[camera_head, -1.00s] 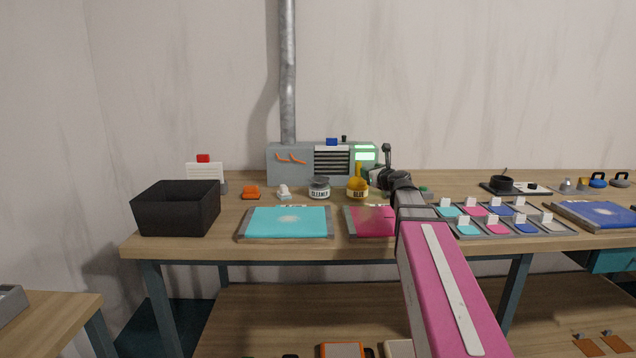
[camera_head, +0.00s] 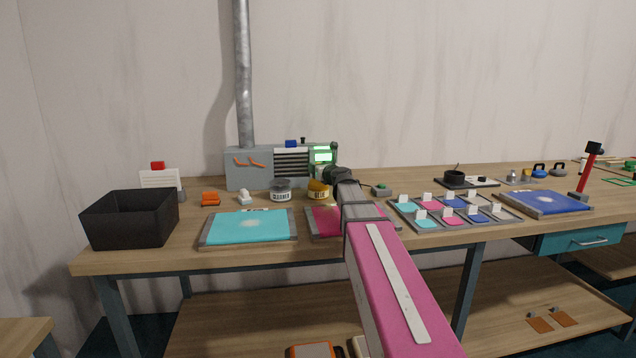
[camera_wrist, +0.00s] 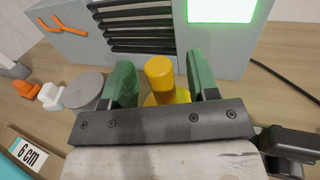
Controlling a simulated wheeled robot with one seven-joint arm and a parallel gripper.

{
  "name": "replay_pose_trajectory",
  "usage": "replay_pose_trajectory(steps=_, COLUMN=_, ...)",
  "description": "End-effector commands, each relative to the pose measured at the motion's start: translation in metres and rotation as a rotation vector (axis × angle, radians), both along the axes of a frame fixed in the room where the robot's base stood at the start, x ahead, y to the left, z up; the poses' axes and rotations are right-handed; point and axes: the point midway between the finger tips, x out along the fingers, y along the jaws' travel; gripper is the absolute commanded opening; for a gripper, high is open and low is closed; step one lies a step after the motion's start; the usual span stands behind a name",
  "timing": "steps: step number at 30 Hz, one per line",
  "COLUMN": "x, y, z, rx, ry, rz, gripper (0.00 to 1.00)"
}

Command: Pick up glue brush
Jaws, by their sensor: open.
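The yellow glue pot (camera_head: 318,191) stands on the workbench, partly behind my arm in the head view. In the wrist view a yellow rounded handle (camera_wrist: 159,74), which looks like the glue brush, stands up from yellow material (camera_wrist: 172,98) below. My gripper (camera_wrist: 158,78) is open, with one green finger on each side of the handle. I cannot tell whether either finger touches it. In the head view my gripper (camera_head: 334,172) is just above and right of the pot, and the brush is hidden there.
A grey vented machine (camera_head: 262,168) with a lit green screen stands close behind the pot. The cleaner jar (camera_head: 281,190) is just left of it. A turquoise pad (camera_head: 248,228), a black bin (camera_head: 130,220) and a swatch tray (camera_head: 450,222) also occupy the bench.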

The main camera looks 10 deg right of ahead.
Motion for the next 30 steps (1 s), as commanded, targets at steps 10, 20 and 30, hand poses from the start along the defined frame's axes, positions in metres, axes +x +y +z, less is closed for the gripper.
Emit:
replay_pose_trajectory(steps=10, x=0.022, y=0.007, z=0.000, rx=0.000, ry=0.000, rz=0.000, gripper=0.54)
replay_pose_trajectory(steps=20, x=0.022, y=0.007, z=0.000, rx=0.000, ry=0.000, rz=0.001, gripper=0.00)
replay_pose_trajectory(steps=30, x=0.022, y=0.007, z=0.005, rx=0.000, ry=-0.001, rz=0.001, gripper=0.00)
